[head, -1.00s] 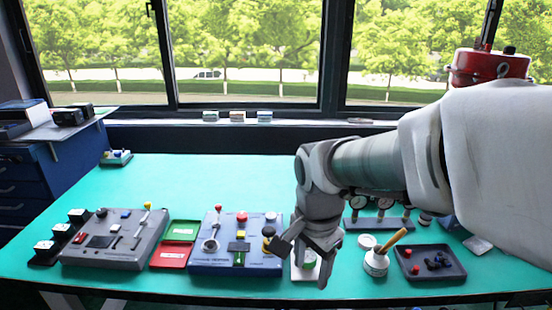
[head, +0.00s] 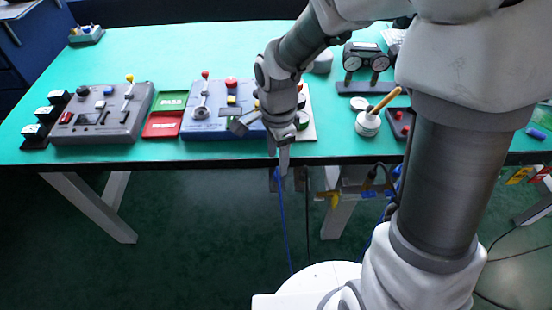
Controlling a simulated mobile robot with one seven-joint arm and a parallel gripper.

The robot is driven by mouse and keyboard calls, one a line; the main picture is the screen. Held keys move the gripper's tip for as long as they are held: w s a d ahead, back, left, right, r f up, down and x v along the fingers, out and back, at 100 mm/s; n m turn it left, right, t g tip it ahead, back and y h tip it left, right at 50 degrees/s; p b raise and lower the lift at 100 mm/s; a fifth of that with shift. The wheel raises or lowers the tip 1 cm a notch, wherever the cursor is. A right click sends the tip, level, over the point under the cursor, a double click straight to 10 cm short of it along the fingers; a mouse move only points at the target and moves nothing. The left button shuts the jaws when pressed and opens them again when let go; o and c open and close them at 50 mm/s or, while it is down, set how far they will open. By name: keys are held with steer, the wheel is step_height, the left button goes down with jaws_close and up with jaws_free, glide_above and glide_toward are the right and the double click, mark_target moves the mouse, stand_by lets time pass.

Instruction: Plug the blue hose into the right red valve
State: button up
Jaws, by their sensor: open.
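A thin blue hose (head: 281,220) hangs below the front edge of the table, left of the table's middle leg. Its upper end is near my gripper's lower finger, and I cannot tell whether they touch. My gripper (head: 262,142) is over the table's front edge with its two fingers spread and nothing seen between them. It hides part of the blue control box's right side. I cannot make out the right red valve; small fittings under the table (head: 345,190) are partly hidden and too small to tell.
The green table (head: 200,60) carries a grey control box (head: 100,115), a blue control box (head: 205,125), red and green trays (head: 165,125), a white pot with a brush (head: 368,122) and gauges (head: 365,65). My arm hides much of the right side. Open floor (head: 200,220) lies in front.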

mark_target(277, 174)
step_height(277, 174, down, 7)
steer(key=shift+f+b, duration=0.1)
steer(key=shift+b, duration=0.75)
steer(key=shift+c, duration=0.2)
jaws_close()
stand_by(1.2)
